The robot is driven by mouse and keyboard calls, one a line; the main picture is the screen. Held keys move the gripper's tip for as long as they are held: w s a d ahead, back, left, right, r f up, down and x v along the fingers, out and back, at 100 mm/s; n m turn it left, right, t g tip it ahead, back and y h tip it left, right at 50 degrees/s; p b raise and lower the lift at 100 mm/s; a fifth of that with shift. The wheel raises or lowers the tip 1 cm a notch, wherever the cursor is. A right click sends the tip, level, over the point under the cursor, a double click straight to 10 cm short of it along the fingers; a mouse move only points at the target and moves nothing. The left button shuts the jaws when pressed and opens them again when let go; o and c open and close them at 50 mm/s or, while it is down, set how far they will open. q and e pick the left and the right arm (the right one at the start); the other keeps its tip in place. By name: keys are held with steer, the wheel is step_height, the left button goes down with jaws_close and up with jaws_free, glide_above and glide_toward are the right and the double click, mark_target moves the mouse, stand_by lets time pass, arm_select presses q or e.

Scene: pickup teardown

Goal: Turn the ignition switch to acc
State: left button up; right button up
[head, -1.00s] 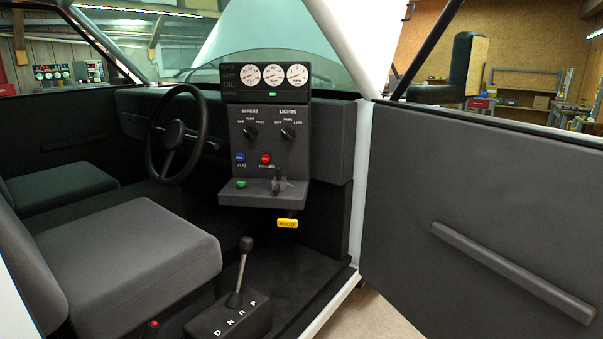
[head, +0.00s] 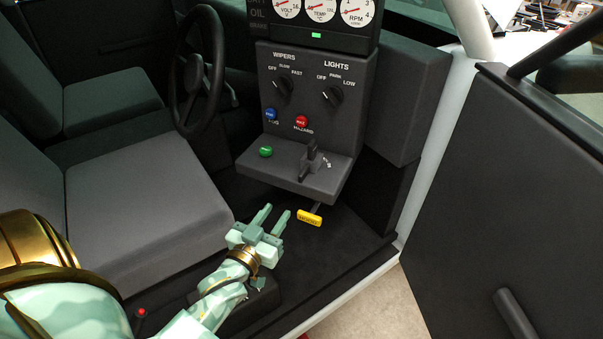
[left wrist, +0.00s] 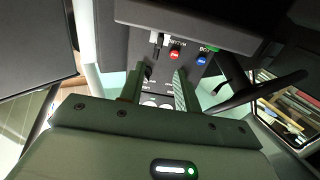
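The ignition switch (head: 311,156) is a dark upright key-like lever on the small ledge (head: 255,168) at the bottom of the dash console, with small white marks to its right. In the left wrist view, a dark switch (left wrist: 157,42) shows near the red button, past my fingers. My left gripper (head: 271,217) is open and empty, its two pale green fingers pointing up toward the console. It is below and to the left of the switch, apart from it. The left wrist view also shows the open fingers (left wrist: 157,88). My right gripper is not in view.
A green button (head: 265,151) sits on the ledge left of the switch. Blue (head: 270,114) and red (head: 301,121) buttons and two knobs are above. A yellow handle (head: 309,218) hangs below the ledge. The steering wheel (head: 199,75) and seat (head: 140,195) are to the left.

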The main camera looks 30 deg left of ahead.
mark_target(299, 180)
arm_select(q)
steer(key=w, duration=0.5)
steer(key=w+a+b, duration=0.1)
steer(key=w, duration=0.4)
steer(key=w+a, duration=0.1)
steer(key=w, duration=0.4)
steer(key=shift+f, duration=0.1)
jaws_close()
